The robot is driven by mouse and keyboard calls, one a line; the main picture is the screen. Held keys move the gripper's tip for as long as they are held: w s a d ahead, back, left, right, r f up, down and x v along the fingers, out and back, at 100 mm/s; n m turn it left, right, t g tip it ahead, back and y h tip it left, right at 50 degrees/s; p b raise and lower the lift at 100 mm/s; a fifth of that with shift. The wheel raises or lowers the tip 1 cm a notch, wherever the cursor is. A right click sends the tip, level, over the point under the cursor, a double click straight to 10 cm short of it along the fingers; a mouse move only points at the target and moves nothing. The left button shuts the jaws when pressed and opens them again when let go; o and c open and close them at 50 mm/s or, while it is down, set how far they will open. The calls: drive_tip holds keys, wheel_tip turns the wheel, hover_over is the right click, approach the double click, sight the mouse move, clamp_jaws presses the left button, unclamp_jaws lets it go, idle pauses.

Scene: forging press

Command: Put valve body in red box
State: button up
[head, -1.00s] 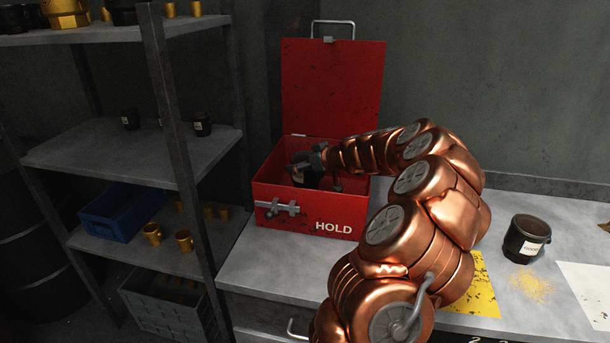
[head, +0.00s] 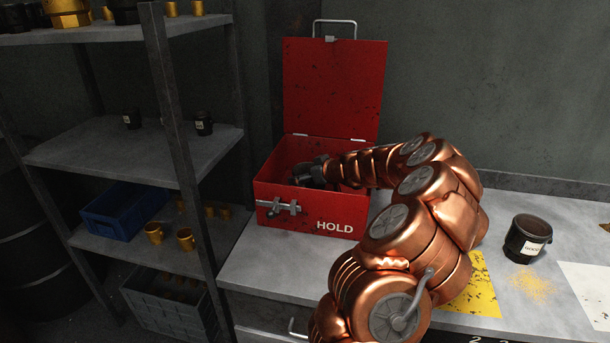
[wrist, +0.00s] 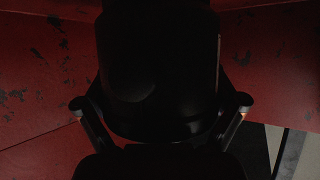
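The red box (head: 280,222), marked HOLD, stands on the bench with its lid open upright. My gripper (head: 308,174) reaches into it over the right wall. In the wrist view my gripper (wrist: 160,106) has a finger on each side of a large dark round body (wrist: 158,65) and appears shut on it. It is too dark to tell whether this is the valve body. Red box walls show on both sides of it. In the head view the held body is mostly hidden by the front wall and gripper, so contact with the box floor cannot be seen.
A black labelled pot (head: 526,238) stands on the bench at right, near a yellow patch (head: 478,290) and a white sheet (head: 588,290). A metal shelf (head: 110,155) at left holds brass parts (head: 153,233) and a blue bin (head: 108,218).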

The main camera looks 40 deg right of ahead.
drive_tip(key=shift+r, duration=0.1)
idle(0.3)
drive_tip(key=shift+s+r, duration=0.1)
drive_tip(key=shift+s, duration=0.05)
drive_tip(key=shift+b+v, duration=0.65)
drive_tip(key=shift+v, duration=2.95)
